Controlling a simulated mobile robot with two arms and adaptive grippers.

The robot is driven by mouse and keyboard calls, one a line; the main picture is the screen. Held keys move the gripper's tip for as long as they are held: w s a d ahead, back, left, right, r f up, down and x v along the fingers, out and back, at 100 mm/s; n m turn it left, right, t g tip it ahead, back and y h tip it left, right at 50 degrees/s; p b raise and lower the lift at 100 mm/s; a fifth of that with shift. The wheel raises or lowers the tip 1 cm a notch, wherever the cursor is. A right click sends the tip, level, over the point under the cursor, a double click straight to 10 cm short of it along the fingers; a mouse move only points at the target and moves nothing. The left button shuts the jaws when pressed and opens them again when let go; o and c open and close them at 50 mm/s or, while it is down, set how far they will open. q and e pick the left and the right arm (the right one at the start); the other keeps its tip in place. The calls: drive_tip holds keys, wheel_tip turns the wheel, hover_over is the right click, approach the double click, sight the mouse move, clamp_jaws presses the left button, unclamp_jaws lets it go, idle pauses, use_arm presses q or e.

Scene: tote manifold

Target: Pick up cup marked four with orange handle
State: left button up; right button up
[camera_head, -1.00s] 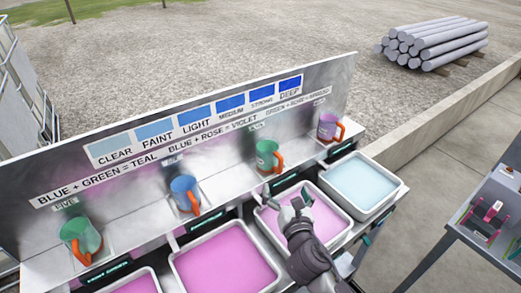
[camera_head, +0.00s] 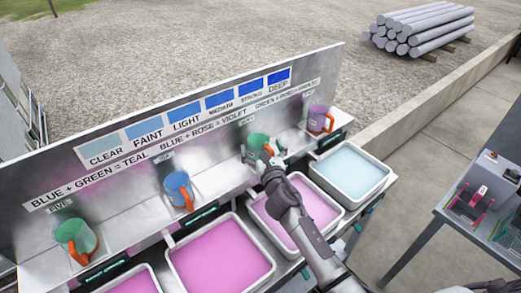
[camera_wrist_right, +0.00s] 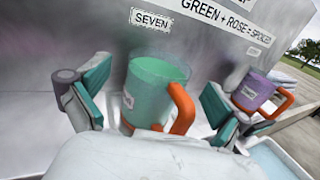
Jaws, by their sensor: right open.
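Several cups with orange handles stand on the metal shelf (camera_head: 140,215). A green cup (camera_head: 257,141) stands third from the left; in the right wrist view this green cup (camera_wrist_right: 150,88) is under a SEVEN label, and the small label on it is unreadable. My right gripper (camera_head: 268,162) is open at this cup, with a finger on either side of it in the wrist view. A blue cup (camera_head: 175,185) and another green cup (camera_head: 72,236), near a FIVE label, are to the left. A purple cup (camera_head: 317,117) is at the right. I cannot read a four on any cup.
Trays of pink liquid (camera_head: 180,262) and a tray of pale blue liquid (camera_head: 318,172) line the shelf's front. A panel with colour swatches (camera_head: 182,119) rises behind the cups. A side table (camera_head: 447,207) stands at the right.

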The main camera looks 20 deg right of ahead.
drive_tip(key=w, duration=0.2)
drive_tip(key=shift+w+f, duration=0.15)
drive_tip(key=shift+w, duration=0.15)
drive_tip(key=shift+s, duration=0.1)
drive_tip(key=shift+c, duration=1.2)
drive_tip(key=c, duration=0.8)
drive_tip(key=shift+c, duration=0.9)
